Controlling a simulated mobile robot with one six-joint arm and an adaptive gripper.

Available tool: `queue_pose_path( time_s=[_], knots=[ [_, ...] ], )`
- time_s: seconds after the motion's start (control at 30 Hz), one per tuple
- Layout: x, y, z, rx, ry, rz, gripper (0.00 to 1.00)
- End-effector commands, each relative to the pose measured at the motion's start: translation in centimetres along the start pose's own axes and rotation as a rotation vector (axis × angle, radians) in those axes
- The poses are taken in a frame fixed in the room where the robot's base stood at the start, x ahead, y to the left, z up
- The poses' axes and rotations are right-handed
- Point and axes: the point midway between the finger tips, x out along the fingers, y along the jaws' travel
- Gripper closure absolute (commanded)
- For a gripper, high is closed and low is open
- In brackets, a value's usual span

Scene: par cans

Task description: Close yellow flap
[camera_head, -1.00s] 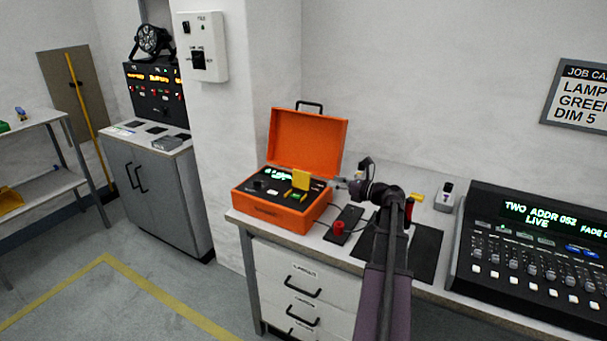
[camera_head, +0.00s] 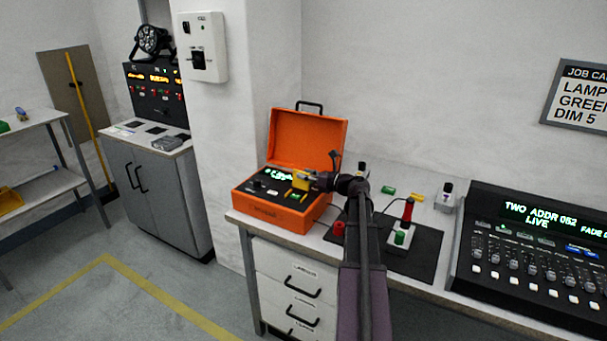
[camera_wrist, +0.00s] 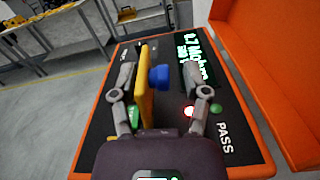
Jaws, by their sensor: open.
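The yellow flap (camera_head: 301,180) is on the black panel of the open orange case (camera_head: 268,211). In the wrist view the flap (camera_wrist: 146,88) stands raised, seen nearly edge-on, with a blue knob (camera_wrist: 159,77) just to its right. My gripper (camera_wrist: 158,72) is open, with one finger left of the flap and the other right of the flap and knob. The left finger is close to the flap; I cannot tell whether it touches. In the head view my gripper (camera_head: 318,181) is at the case's right side and partly hides the flap.
The case's orange lid (camera_wrist: 265,60) stands open behind the panel. A lit display (camera_wrist: 193,55), a green button (camera_wrist: 133,115) and a red light (camera_wrist: 189,111) are near the fingers. A red-handled tool (camera_head: 408,209) and a console (camera_head: 530,250) are on the bench to the right.

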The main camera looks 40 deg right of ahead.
Motion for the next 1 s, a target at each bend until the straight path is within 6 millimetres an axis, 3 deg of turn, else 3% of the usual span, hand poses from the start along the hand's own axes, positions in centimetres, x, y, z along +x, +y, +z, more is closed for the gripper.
queue_pose_path(
  time_s=[0.47,0.7,1.0],
  knots=[
    [1.0,0.05,-0.01,0.0,0.0,0.0,0.4],
    [1.0,0.05,-0.01,0.0,0.0,0.001,1.0],
    [0.96,-0.06,0.02,-0.002,-0.001,-0.001,1.0]
  ],
)
